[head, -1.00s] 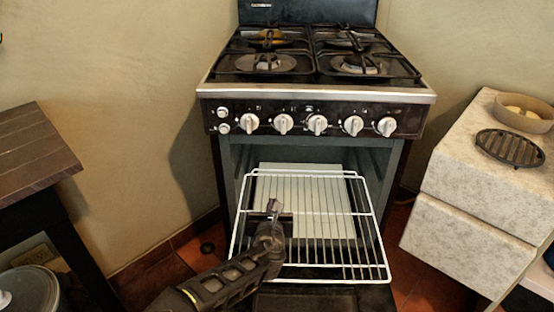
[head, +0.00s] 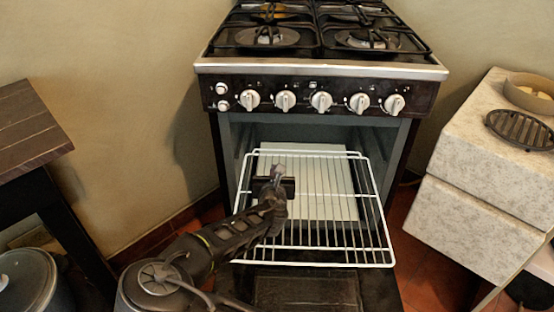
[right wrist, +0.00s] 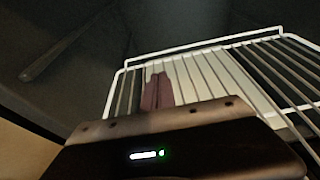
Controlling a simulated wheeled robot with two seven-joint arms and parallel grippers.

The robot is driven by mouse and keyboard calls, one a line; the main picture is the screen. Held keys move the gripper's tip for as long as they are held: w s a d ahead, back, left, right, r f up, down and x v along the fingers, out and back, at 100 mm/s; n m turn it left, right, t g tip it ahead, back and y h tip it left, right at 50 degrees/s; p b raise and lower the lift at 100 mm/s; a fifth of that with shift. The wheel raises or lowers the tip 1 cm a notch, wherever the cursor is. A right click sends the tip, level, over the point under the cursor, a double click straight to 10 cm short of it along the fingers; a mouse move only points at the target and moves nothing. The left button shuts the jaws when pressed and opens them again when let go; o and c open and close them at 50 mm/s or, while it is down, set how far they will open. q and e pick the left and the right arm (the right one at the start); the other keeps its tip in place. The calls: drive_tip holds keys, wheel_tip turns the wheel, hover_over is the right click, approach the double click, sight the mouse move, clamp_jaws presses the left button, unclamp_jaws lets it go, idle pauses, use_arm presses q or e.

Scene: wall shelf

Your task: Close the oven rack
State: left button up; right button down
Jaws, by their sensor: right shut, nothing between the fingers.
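The white wire oven rack (head: 330,264) sticks out of the open oven (head: 223,165), its front edge over the lowered door (head: 310,290). Its back part is inside the oven. My right gripper (head: 277,172) is shut and empty, in front of the left middle of the rack in the head view. Its closed fingers (right wrist: 157,90) show against the rack (right wrist: 205,46) in the right wrist view. I cannot tell whether it touches the wires. My forearm hides part of the rack's left front. My left gripper is not in view.
The stove top with burners (head: 265,38) and knobs (head: 321,102) is above the oven. A pale stone counter (head: 470,215) stands close on the right, with a bowl and a round grate. A dark wooden table (head: 30,130) is on the left.

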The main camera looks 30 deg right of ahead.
sight(278, 152)
drive_tip(key=x, duration=0.2)
drive_tip(key=b+x, duration=0.1)
drive_tip(key=x, duration=0.2)
drive_tip(key=b+x, duration=0.1)
drive_tip(key=x, duration=0.1)
drive_tip(key=shift+w+d+r, duration=0.15)
drive_tip(key=shift+w+r, duration=0.1)
drive_tip(key=shift+w, duration=0.05)
drive_tip(key=shift+w+d+r, duration=0.1)
drive_tip(key=shift+w+d, duration=0.2)
drive_tip(key=shift+w, duration=0.2)
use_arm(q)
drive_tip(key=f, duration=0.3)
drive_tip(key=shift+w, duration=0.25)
